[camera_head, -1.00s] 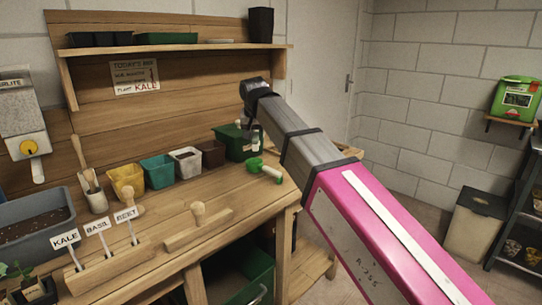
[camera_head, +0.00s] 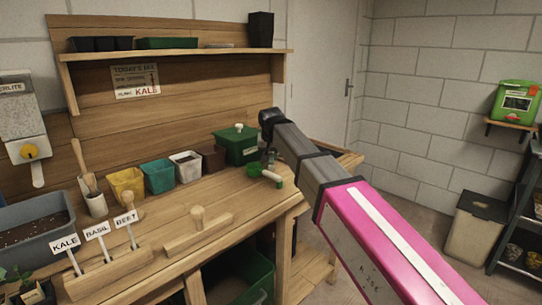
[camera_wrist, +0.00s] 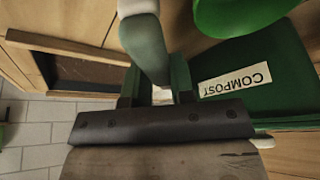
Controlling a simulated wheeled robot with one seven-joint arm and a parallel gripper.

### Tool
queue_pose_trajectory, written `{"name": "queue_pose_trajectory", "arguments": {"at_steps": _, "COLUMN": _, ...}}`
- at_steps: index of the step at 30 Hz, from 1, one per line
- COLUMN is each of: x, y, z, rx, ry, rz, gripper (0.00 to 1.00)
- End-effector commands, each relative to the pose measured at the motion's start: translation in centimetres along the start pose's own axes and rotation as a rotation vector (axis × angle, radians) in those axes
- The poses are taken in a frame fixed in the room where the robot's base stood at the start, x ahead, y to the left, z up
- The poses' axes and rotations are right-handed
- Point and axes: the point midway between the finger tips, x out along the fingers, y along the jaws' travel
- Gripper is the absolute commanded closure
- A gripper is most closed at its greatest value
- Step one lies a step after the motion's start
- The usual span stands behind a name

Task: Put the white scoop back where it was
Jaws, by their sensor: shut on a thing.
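I see no all-white scoop. My gripper (camera_head: 268,156) is at this scoop, over the handle. In the wrist view my gripper (camera_wrist: 157,92) is shut on a rod-like part (camera_wrist: 145,45), white at the top and grey-green lower down. It looks like the scoop's handle. A bright green rounded part (camera_wrist: 235,14) shows beside it. I cannot tell whether the scoop touches the bench.
The dark green compost bin (camera_head: 230,152) stands close beside my gripper; its label shows in the wrist view (camera_wrist: 235,80). Several pots, including a teal one (camera_head: 158,176), line the bench's back. A wooden tamper (camera_head: 198,222) lies on the bench (camera_head: 235,196). A shelf (camera_head: 190,53) runs above.

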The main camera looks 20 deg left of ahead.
Motion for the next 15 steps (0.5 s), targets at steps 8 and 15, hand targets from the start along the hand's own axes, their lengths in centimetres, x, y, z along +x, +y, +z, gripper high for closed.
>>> {"name": "queue_pose_trajectory", "arguments": {"at_steps": 8, "x": 0.09, "y": -0.01, "z": 0.02, "rx": 0.000, "ry": 0.001, "rz": 0.000, "gripper": 1.00}}
{"name": "queue_pose_trajectory", "arguments": {"at_steps": 15, "x": 0.65, "y": -0.01, "z": 0.26, "rx": 0.000, "ry": 0.001, "rz": 0.000, "gripper": 1.00}}
